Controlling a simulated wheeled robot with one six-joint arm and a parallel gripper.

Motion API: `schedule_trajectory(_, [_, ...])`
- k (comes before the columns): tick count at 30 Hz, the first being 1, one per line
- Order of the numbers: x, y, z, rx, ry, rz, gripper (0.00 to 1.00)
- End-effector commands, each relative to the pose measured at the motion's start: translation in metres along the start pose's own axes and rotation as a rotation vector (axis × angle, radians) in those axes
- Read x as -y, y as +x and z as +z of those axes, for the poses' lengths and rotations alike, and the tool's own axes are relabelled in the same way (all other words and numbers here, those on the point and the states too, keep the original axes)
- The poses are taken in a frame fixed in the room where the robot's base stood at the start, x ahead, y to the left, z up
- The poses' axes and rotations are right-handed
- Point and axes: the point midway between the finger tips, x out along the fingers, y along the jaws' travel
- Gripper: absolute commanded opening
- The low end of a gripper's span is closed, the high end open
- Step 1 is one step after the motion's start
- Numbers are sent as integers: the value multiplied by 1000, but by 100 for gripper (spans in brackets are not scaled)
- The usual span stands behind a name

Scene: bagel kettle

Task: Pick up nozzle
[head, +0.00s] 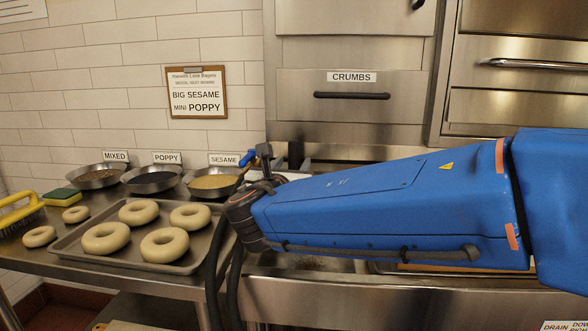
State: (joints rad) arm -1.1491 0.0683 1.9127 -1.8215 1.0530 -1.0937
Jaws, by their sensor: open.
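My blue arm reaches in from the right in the head view, and its dark wrist end is above the counter near the tray. My gripper's fingers are not clearly visible; the arm hides the space behind its end. A small blue piece (248,157) and an upright dark piece (264,152) show just above the wrist. I cannot tell whether they are a fitting, the nozzle or part of my arm. No nozzle can be clearly made out. Two small grey pointed shapes, also unclear, show to their right.
A metal tray (75,252) with several bagels lies on the steel counter. Behind it are bowls labelled mixed (96,176), poppy (150,179) and sesame (214,182). A yellow-handled brush (22,212) and a sponge (60,197) sit left. A crumbs drawer (350,112) is behind my arm.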

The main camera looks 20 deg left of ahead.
Motion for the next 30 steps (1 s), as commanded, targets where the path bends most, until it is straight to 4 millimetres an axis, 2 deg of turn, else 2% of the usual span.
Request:
schedule_trajectory(5, [1, 22, 0, -1, 0, -2, 46])
schedule_trajectory(12, [0, 24, 0, 0, 0, 0, 46])
schedule_trajectory(14, [0, 24, 0, 0, 0, 0, 34])
schedule_trajectory(18, [0, 23, 0, 0, 0, 0, 0])
schedule_trajectory(26, [0, 23, 1, 0, 1, 0, 0])
schedule_trajectory(30, [1, 23, 10, 2, 1, 0, 0])
